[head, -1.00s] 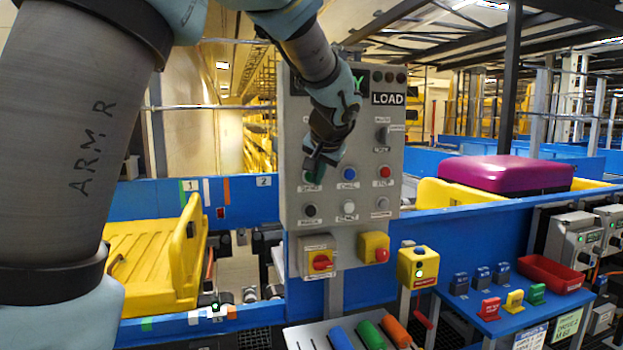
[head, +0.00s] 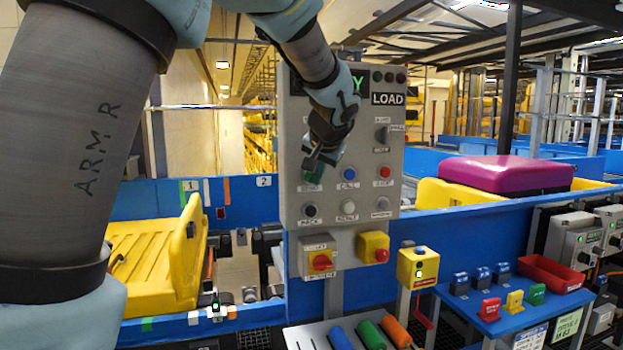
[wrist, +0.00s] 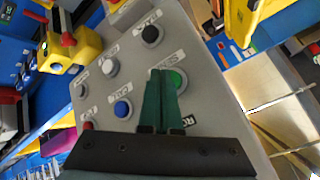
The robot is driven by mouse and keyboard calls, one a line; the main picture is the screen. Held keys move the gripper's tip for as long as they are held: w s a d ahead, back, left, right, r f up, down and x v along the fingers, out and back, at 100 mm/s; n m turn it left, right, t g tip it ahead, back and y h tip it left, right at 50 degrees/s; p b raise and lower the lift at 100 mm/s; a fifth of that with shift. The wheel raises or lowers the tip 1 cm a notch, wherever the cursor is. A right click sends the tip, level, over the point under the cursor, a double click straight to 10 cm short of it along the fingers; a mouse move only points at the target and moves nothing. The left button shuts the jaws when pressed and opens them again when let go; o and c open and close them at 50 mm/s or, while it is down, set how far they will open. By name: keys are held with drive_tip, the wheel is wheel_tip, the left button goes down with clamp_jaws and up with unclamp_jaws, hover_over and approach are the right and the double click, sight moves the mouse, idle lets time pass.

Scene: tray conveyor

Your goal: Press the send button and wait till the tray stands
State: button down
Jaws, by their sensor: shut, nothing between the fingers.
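The grey control panel (head: 357,226) stands upright in the middle of the head view. Its green button (head: 312,176), in the left column, shows just below my gripper (head: 311,163); I take it as the send button, but its label is partly hidden. In the wrist view my gripper (wrist: 158,74) is shut and empty, its fingertips beside the green button (wrist: 179,79) and partly overlapping it. Whether they touch it I cannot tell. A yellow tray (head: 146,255) sits at the left, between blue walls. Another yellow tray (head: 440,195) at the right carries a purple suitcase (head: 505,174).
Near the green button are a blue button (head: 349,174), a red button (head: 385,172) and a black button (head: 310,210). A red rotary switch (head: 322,262) and a red stop knob (head: 381,255) sit below. A blue shelf (head: 500,318) holds small coloured blocks.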

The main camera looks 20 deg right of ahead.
drive_tip(key=shift+w+d, duration=0.1)
drive_tip(key=shift+w, duration=0.6)
idle(0.7)
idle(0.4)
drive_tip(key=shift+s+b, duration=0.65)
drive_tip(key=shift+s, duration=0.3)
